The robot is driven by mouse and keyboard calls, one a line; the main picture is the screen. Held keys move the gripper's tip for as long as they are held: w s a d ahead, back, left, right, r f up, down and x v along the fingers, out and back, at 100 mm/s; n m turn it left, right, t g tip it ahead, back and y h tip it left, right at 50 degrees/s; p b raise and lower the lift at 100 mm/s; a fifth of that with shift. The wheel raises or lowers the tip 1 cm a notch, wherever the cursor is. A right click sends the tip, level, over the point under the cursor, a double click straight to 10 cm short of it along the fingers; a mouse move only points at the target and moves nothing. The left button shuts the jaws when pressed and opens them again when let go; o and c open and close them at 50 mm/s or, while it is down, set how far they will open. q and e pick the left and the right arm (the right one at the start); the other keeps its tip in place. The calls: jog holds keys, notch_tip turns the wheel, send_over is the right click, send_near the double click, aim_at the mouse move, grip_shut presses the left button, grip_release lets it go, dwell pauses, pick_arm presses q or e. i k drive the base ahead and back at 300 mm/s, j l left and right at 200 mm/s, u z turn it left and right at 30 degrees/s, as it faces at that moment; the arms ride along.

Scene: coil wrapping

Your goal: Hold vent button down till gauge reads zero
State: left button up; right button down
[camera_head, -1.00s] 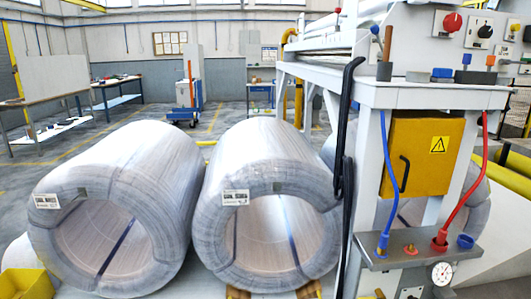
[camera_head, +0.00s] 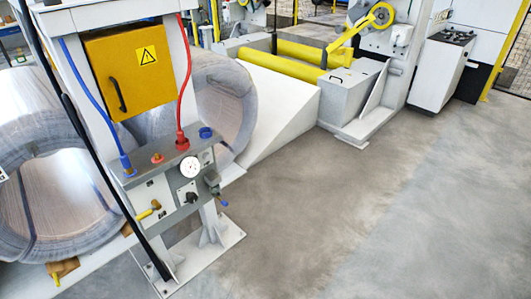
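A round white gauge (camera_head: 190,167) sits on the front of a grey valve panel (camera_head: 165,185) on a white post; its needle is too small to read. A small red button-like fitting with a brass base (camera_head: 157,158) stands on the panel's top edge, between the blue hose end (camera_head: 127,165) and the red hose end (camera_head: 182,143). A dark round knob (camera_head: 187,193) is below the gauge, and a yellow lever (camera_head: 149,211) is at lower left. I cannot tell which one is the vent button. Neither of my grippers is in view.
A yellow cabinet (camera_head: 124,72) with a warning sign is above the panel. Wrapped coils (camera_head: 60,200) stand at left. A white ramp (camera_head: 270,105) and yellow rollers (camera_head: 285,65) lie behind. The grey floor (camera_head: 330,220) at right is open.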

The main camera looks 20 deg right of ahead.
aim_at(207, 157)
jog(key=i+l+u, duration=0.2)
jog(key=i+l, duration=0.3)
jog(key=i, duration=0.2)
jog(key=i+l+u, duration=0.2)
jog(key=i+l, duration=0.35)
jog(key=i, duration=0.05)
